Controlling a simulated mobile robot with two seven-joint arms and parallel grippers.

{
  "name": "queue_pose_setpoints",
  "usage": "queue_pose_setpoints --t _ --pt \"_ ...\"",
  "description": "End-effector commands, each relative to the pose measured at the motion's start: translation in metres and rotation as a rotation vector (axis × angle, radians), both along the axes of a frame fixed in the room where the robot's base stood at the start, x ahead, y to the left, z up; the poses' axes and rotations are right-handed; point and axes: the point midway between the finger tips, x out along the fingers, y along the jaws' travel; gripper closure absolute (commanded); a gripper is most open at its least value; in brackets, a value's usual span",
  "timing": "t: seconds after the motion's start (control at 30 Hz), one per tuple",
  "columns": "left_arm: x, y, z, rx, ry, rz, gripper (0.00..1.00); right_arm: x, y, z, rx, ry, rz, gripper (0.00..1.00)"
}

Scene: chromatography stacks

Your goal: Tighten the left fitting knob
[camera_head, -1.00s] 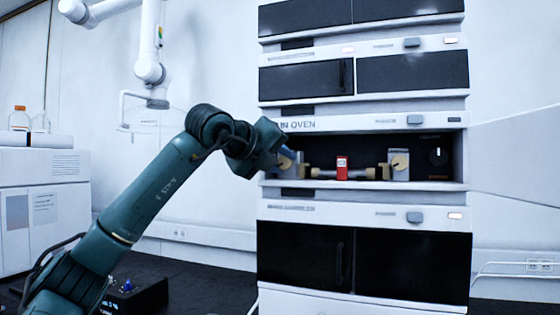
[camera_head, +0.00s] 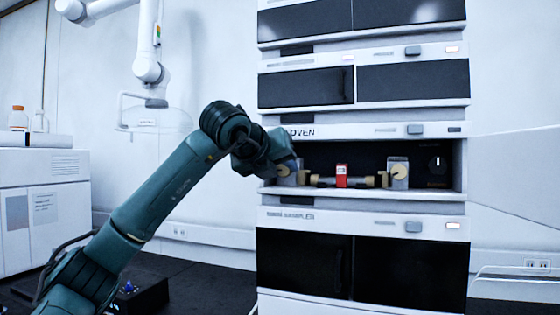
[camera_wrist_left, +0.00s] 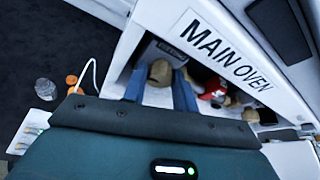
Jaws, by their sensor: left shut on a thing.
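The left fitting knob is a tan round knob (camera_wrist_left: 159,72) in the open oven bay, seen in the wrist view between the two blue fingers. My left gripper (camera_wrist_left: 160,85) reaches into the left end of the bay and is shut on this knob. In the head view, the left gripper (camera_head: 287,167) covers most of the left fitting block. A horizontal column with a red label (camera_head: 341,175) lies between the left and right fittings. The right fitting knob (camera_head: 398,171) is tan, on a grey block. My right gripper is not in view.
The oven bay's white lower ledge (camera_head: 360,192) runs below the fittings. Closed dark-fronted modules stand above (camera_head: 412,82) and below (camera_head: 306,262). A white instrument with bottles (camera_head: 18,118) stands at the far left.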

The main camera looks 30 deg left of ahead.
Motion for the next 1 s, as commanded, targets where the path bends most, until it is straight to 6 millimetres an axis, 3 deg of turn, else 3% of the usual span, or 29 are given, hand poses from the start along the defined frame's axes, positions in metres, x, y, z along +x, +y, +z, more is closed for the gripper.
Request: queue_pose_setpoints --t 0.27,1.0 --pt "0.0005 -0.0028 0.0027 0.260 0.062 -0.001 0.95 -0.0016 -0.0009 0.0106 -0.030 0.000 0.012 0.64" --pt "0.0015 -0.0077 -0.0014 0.943 0.224 -0.001 0.95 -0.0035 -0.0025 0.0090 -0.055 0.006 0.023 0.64"
